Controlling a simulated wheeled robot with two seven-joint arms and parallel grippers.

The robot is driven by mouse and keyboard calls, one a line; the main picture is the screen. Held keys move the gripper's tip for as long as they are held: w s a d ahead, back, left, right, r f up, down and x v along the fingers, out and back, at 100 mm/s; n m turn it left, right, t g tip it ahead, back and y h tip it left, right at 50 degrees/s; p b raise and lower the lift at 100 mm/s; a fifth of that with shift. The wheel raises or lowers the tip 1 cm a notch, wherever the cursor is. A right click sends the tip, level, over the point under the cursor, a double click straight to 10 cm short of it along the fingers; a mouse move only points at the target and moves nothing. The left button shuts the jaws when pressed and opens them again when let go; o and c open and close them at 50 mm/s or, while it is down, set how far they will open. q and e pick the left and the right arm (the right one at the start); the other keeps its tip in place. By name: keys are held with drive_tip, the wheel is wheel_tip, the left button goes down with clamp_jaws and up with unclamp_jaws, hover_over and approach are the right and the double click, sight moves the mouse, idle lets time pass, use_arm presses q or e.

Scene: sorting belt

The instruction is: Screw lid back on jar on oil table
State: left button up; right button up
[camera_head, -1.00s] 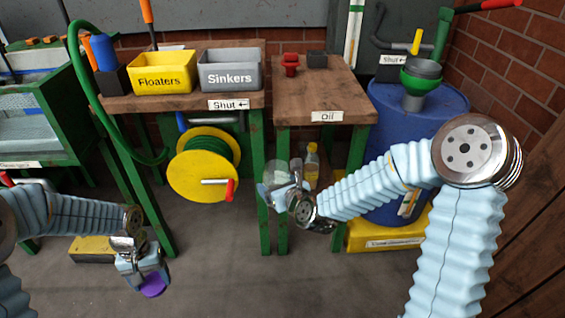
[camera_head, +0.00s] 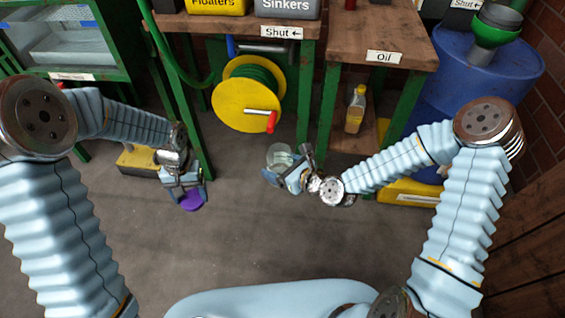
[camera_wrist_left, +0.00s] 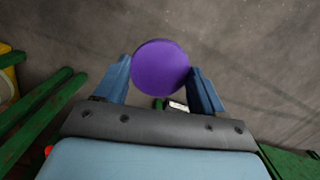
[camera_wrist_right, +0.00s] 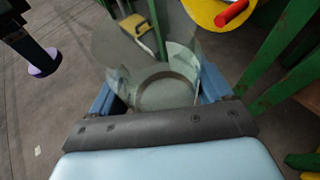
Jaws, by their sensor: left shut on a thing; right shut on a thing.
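My left gripper (camera_head: 186,186) is shut on a round purple lid (camera_head: 191,201), held above the floor. In the left wrist view the lid (camera_wrist_left: 161,66) sits between the two blue fingers. My right gripper (camera_head: 284,177) is shut on a clear glass jar (camera_head: 280,157); in the right wrist view the jar (camera_wrist_right: 165,85) is see-through, between the fingers. The lid and the jar are apart, with the jar to the right in the head view. The oil table (camera_head: 385,38) stands behind the jar, a brown wooden top with an "Oil" label.
An oil bottle (camera_head: 355,108) stands on the oil table's lower shelf. A yellow hose reel (camera_head: 234,103) hangs under the neighbouring bench, and a blue barrel (camera_head: 490,70) stands at the right. The floor (camera_head: 235,235) between my arms is clear.

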use_arm(q)
drive_tip(key=w+d+r+n, duration=0.3)
drive_tip(key=d+r, duration=0.5)
drive_tip(key=d, duration=0.4)
drive_tip(key=w+d+r+n, duration=0.3)
drive_tip(key=d+r, duration=0.6)
drive_tip(key=d, duration=0.3)
drive_tip(key=shift+w+d+h, duration=0.2)
drive_tip(key=shift+d+h, duration=0.1)
drive_tip(key=shift+f, duration=0.1)
drive_tip(key=shift+f, duration=1.9)
drive_tip(key=shift+f, duration=0.85)
drive_tip(key=shift+f, duration=0.55)
